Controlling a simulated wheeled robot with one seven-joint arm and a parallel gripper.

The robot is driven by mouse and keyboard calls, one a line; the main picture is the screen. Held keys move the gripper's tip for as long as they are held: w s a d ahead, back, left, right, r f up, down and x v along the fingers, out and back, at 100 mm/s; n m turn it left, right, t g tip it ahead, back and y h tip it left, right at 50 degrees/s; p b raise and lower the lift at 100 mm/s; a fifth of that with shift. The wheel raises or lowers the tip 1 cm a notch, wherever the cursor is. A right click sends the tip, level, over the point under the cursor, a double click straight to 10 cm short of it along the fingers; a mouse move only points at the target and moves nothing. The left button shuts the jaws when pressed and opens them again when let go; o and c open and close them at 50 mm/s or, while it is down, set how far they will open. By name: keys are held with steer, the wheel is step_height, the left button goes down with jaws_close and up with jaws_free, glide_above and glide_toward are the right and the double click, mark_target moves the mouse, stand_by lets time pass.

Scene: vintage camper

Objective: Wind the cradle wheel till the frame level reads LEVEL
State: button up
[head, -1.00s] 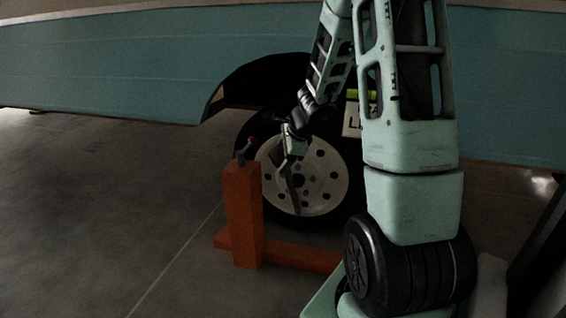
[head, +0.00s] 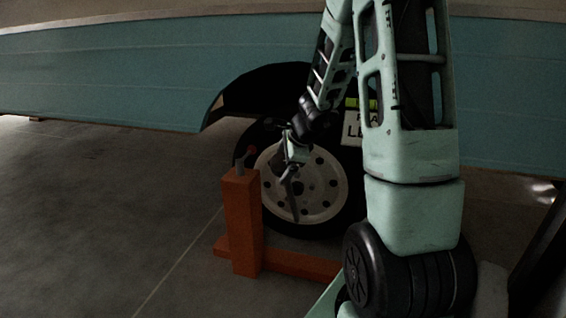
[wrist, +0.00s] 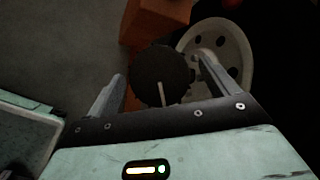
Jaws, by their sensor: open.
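My gripper (head: 291,190) hangs fingers down in front of the cream wheel rim, right of the orange cradle post. In the wrist view its two fingers (wrist: 160,82) stand wide apart. A dark round disc (wrist: 158,66) with a pale stripe shows between them; it may be the cradle wheel, and I see no clear contact.
The black tyre with its cream rim (head: 323,200) stands under the teal camper body (head: 100,70). The cradle's low orange beam (head: 295,264) runs along the floor toward my base. Open grey floor (head: 90,220) lies to the left.

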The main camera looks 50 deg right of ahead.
steer(key=p+v, duration=0.8)
steer(key=v, duration=0.8)
steer(key=shift+p, duration=0.3)
steer(key=w+a+n+g+y, duration=0.2)
steer(key=a+n, duration=0.5)
steer(key=a, duration=0.5)
steer(key=w+a+n+g+y, duration=0.1)
steer(key=a+n+y, duration=0.1)
steer(key=a+n, duration=0.75)
steer(key=s+a+f+n+g+h, duration=0.1)
steer(key=s+a+n+g, duration=0.1)
steer(key=s+a+n, duration=0.7)
steer(key=s+a+f+n+g+h, duration=0.1)
steer(key=s+a+n+g, duration=0.1)
steer(key=s+a+n, duration=0.8)
steer(key=w+a+r+m+p, duration=0.1)
steer(key=r+p, duration=1.7)
steer(key=r, duration=0.1)
steer(key=w+a+r+m+p, duration=0.1)
steer(key=w+r+p, duration=0.1)
steer(key=r+p, duration=1.6)
steer(key=shift+r+p, duration=0.35)
steer(key=shift+p, duration=0.45)
steer(key=shift+d, duration=0.1)
